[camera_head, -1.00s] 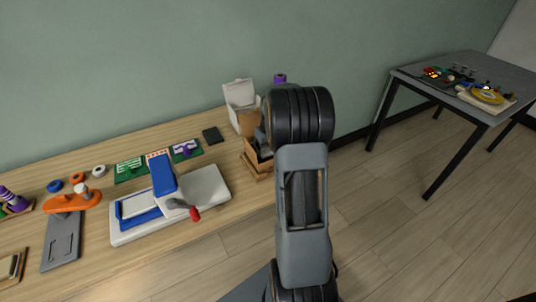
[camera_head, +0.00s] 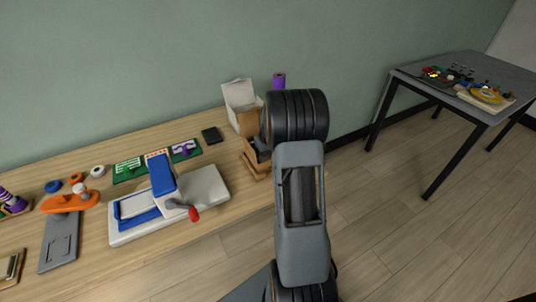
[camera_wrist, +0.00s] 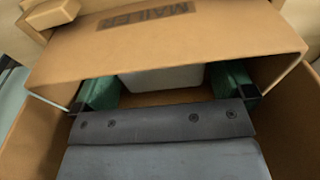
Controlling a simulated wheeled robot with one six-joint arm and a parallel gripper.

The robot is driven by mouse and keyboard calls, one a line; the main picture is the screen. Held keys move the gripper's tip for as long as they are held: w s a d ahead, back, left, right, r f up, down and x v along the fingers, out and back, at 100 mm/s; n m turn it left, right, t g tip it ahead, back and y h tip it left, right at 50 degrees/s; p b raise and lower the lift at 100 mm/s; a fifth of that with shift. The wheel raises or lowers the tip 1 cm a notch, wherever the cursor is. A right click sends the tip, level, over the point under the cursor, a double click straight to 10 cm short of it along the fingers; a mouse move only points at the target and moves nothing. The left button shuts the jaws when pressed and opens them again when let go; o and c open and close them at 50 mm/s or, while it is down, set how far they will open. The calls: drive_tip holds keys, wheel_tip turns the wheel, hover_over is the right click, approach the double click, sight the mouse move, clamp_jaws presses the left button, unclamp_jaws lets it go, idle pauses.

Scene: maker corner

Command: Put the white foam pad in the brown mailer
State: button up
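The brown mailer (camera_wrist: 160,38) fills the wrist view, its printed flap across the top and its walls at both sides. In the head view its brown cardboard (camera_head: 252,165) shows beside my arm at the bench's right end. My gripper (camera_wrist: 165,88) reaches in under the flap, with a green-padded finger at each side. The white foam pad (camera_wrist: 162,79) lies between the fingers and spans the gap, seemingly held by both. The flap hides its upper part. In the head view my arm hides the gripper and the pad.
A white open box (camera_head: 239,97) and a purple spool (camera_head: 279,81) stand behind the mailer. A white-and-blue press with a red knob (camera_head: 194,214) stands to the left on the wooden bench (camera_head: 235,222). A grey table (camera_head: 520,80) stands far right.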

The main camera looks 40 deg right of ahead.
wheel_tip(320, 180, up, 12)
drive_tip(key=s+p, duration=0.1)
drive_tip(key=s+a+r, duration=0.2)
drive_tip(key=s+a, duration=0.1)
drive_tip(key=a, duration=0.4)
drive_tip(key=s+a+r, duration=0.2)
drive_tip(key=s+a, duration=0.1)
drive_tip(key=a, duration=0.3)
drive_tip(key=s+a+f+n+t, duration=0.1)
drive_tip(key=s+a, duration=0.9)
drive_tip(key=shift+s+a+f+n+t, duration=0.2)
drive_tip(key=shift+s+f+n+t, duration=0.1)
drive_tip(key=shift+f, duration=0.05)
